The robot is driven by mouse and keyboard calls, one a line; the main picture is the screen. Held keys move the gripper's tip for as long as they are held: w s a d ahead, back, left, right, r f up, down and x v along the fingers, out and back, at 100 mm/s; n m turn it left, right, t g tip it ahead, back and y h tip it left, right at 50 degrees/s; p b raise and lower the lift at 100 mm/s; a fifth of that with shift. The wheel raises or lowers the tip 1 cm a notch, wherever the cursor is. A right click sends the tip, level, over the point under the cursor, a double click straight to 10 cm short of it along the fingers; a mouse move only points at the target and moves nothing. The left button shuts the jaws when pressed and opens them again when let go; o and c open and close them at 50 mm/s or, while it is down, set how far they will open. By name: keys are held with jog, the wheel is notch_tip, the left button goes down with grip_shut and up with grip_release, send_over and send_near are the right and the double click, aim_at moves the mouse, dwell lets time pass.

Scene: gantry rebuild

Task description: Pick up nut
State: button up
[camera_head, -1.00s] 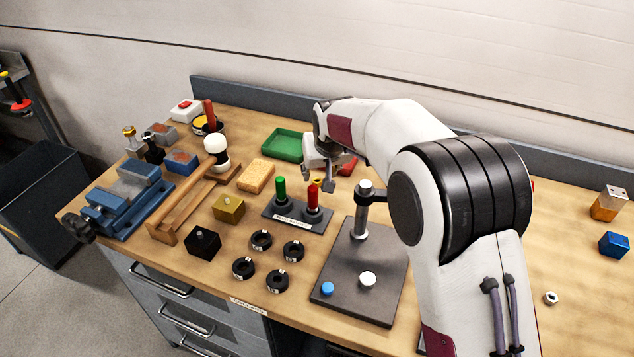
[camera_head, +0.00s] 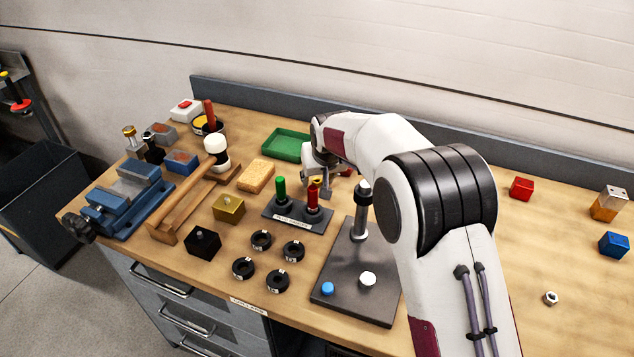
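A small silver nut-like ring (camera_head: 551,298) lies on the bench at the lower right, with a dark hole in its middle. My gripper (camera_head: 319,190) is far to its left, at the top of the red peg (camera_head: 313,199) on the small grey stand. A small yellow piece (camera_head: 317,181) shows at the peg's top, close to the fingers; I cannot tell what it is. The fingers are small and partly merge with the peg, so their opening and any contact are unclear.
A green peg (camera_head: 280,188) stands beside the red one. A grey plate with a post (camera_head: 335,297) lies right of the stand. Several black rings (camera_head: 261,240) lie in front. A green tray (camera_head: 287,145) is behind. Red (camera_head: 521,188) and blue (camera_head: 614,244) blocks sit at right.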

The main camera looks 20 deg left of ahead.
aim_at(318, 183)
jog(key=shift+w+a+f, duration=0.1)
jog(key=shift+w+f, duration=0.05)
jog(key=shift+f, duration=0.05)
dwell(0.4)
jog(key=c, duration=1)
jog(key=shift+c, duration=0.2)
notch_tip(318, 183, up, 10)
dwell(0.4)
